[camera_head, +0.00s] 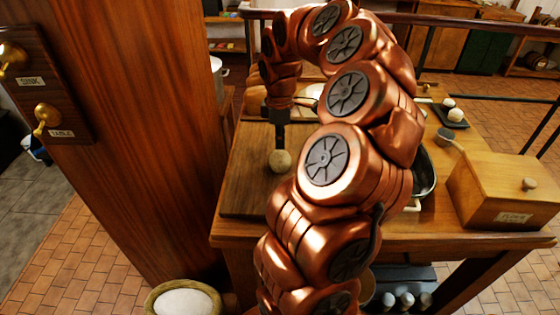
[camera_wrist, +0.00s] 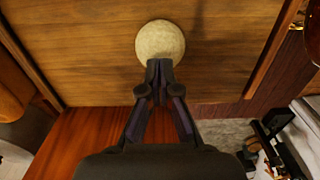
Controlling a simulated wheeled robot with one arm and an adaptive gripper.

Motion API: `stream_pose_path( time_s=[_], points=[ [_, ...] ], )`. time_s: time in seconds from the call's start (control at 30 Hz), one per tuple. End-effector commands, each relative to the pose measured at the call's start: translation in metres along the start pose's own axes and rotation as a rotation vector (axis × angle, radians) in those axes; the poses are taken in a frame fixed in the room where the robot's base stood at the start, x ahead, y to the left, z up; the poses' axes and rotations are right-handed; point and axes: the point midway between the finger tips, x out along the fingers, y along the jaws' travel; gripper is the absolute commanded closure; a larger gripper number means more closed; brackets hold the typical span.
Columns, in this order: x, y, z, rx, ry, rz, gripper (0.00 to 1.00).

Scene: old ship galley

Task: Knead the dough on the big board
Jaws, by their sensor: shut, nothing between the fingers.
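The dough (camera_head: 280,160) is a small pale ball on the big wooden board (camera_head: 245,185) in the head view. It also shows round and whole in the wrist view (camera_wrist: 160,42), near the top middle. My gripper (camera_head: 280,143) points down over the dough from above. In the wrist view my gripper (camera_wrist: 158,66) is shut and its fingertips meet at the dough's near edge, with nothing between them. I cannot tell whether the tips touch the dough. My copper arm hides the right part of the board.
A wooden flour box (camera_head: 508,195) and a dark tray with pale pieces (camera_head: 448,116) stand to the right. A dark pan (camera_head: 425,175) is partly behind my arm. A thick wooden post (camera_head: 125,130) rises left of the table. A sack or basket (camera_head: 183,302) stands below.

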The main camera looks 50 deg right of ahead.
Motion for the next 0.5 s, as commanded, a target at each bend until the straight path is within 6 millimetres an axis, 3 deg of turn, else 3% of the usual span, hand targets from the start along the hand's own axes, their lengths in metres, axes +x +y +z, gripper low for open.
stream_pose_path(
  time_s=[0.5],
  points=[
    [0.014, 0.000, 0.000, 0.000, 0.000, 0.000, 1.00]
  ],
)
